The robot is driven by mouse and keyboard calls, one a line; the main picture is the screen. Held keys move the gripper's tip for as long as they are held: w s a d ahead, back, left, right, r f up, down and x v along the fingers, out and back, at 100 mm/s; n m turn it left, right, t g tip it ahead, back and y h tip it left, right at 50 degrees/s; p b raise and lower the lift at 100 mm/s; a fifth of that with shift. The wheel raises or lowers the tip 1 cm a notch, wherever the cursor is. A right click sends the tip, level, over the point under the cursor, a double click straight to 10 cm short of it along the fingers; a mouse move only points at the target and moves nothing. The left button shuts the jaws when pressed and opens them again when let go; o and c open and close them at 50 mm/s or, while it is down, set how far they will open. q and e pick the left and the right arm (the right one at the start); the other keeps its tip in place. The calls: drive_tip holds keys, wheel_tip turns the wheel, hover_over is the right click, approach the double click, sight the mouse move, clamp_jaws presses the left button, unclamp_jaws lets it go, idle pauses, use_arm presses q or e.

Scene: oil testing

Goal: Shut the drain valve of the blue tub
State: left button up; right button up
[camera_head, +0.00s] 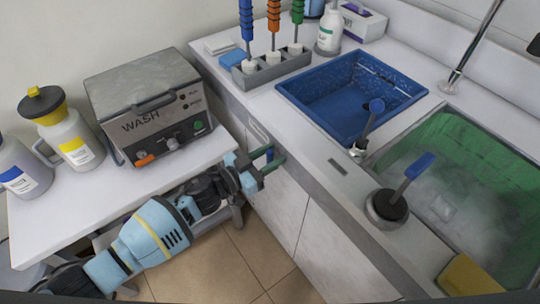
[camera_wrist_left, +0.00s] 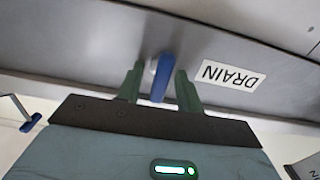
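The blue tub (camera_head: 398,103) is set into the white counter. Below it, on the grey front strip, is the drain valve, with a short blue handle (camera_wrist_left: 161,78) beside a white DRAIN label (camera_wrist_left: 232,74). In the head view the handle (camera_head: 270,155) shows small between my fingers. My left gripper (camera_head: 268,159) comes in from the left, over the gap between the bench and the counter. In the left wrist view, the fingers of the gripper (camera_wrist_left: 160,88) are open on both sides of the handle, with a narrow gap on each side. My right gripper is in neither view.
A WASH machine (camera_head: 150,105) and bottles (camera_head: 65,130) stand on the left bench (camera_head: 85,210). A green basin (camera_head: 490,165) is right of the blue tub. Blue-handled levers (camera_head: 412,168) rise from the counter. A rack (camera_head: 270,68) holds coloured tools behind. The cabinet front (camera_head: 335,240) is clear.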

use_arm(q)
drive_tip(key=shift+c, duration=0.3)
clamp_jaws()
